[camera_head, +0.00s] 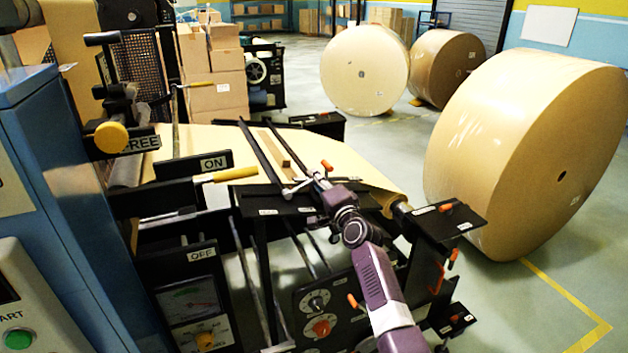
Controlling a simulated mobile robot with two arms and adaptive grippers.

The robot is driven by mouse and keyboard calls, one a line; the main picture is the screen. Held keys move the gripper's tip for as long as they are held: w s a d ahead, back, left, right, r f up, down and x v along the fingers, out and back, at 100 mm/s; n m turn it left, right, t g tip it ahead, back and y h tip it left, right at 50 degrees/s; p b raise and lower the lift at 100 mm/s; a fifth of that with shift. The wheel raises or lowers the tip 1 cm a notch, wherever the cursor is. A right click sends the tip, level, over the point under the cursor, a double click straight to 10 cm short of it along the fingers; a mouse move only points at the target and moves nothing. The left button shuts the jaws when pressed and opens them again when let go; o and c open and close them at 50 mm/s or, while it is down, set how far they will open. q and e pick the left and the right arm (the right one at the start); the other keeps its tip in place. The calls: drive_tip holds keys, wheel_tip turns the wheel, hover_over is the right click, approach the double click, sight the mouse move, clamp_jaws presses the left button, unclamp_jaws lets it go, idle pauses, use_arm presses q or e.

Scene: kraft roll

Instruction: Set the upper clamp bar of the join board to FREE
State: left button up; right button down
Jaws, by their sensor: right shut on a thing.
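The join board (287,205) is a dark board with kraft paper across it and small white labels too small to read. Two long dark clamp bars, a left one (258,152) and a right one (290,150), lie across the paper. A brown strip (276,150) lies between them. My right gripper (300,187) reaches in from the lower right and is shut at the near end of the bars, on what looks like a clamp bar lever. The grip itself is small and partly hidden by the fingers. An orange-tipped handle (326,166) stands just beyond it. My left gripper is out of view.
A yellow-handled lever (234,174) sits left of the board, by ON and OFF labels. A yellow knob (111,137) is near a FREE label. Orange handles (445,208) and a dial panel (320,312) are close to my arm. Large paper rolls (520,150) stand right.

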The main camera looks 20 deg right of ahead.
drive_tip(key=shift+f+m, duration=0.3)
drive_tip(key=c, duration=1.9)
unclamp_jaws()
drive_tip(key=shift+d, duration=0.1)
drive_tip(key=shift+r, duration=0.1)
drive_tip(key=s, duration=1.2)
drive_tip(key=shift+d, duration=0.2)
